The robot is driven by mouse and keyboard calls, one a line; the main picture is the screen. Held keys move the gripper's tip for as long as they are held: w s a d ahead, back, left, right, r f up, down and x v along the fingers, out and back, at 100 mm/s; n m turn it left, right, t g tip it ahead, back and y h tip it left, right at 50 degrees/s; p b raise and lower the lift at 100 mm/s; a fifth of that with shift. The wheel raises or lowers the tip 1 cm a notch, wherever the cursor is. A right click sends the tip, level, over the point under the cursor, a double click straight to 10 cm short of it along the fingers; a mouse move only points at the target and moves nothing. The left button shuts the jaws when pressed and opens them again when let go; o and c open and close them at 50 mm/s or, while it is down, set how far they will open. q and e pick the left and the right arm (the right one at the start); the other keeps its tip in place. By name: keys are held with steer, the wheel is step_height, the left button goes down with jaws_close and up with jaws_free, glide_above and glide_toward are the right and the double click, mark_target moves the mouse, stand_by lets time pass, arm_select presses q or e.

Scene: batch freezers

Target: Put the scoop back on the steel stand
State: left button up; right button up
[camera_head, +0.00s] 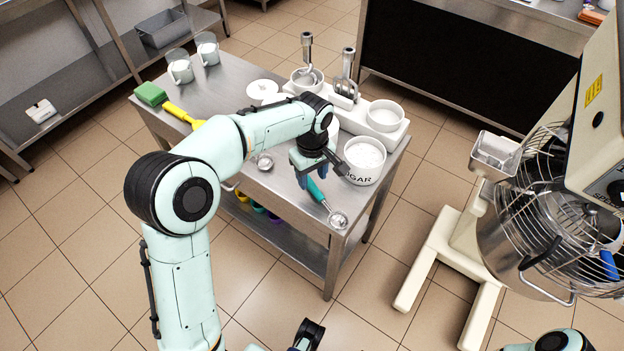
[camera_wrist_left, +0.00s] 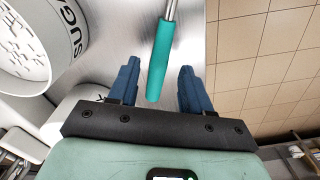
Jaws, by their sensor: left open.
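The scoop has a teal handle (camera_head: 316,189) and a round metal bowl (camera_head: 338,220). It lies near the front right corner of the steel-topped table (camera_head: 232,88). My left gripper (camera_head: 314,178) is above the table at the handle's end, open and empty. In the left wrist view the teal handle (camera_wrist_left: 161,60) reaches between the two blue fingers, with gaps on both sides; the bowl is out of that view. A small round steel piece (camera_head: 265,162) sits left of my gripper; I cannot tell whether it is the stand.
A white sugar tub (camera_head: 363,160) stands close right of my left gripper. Behind it are a white holder (camera_head: 398,134) with bowls and utensils, two glass jugs (camera_head: 180,68), a green sponge (camera_head: 150,94) and a yellow tool (camera_head: 180,113). A mixer (camera_head: 530,220) stands at the right.

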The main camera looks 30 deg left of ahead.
mark_target(312, 185)
arm_select(q)
step_height(312, 185, up, 9)
steer(key=p, duration=0.1)
stand_by(0.7)
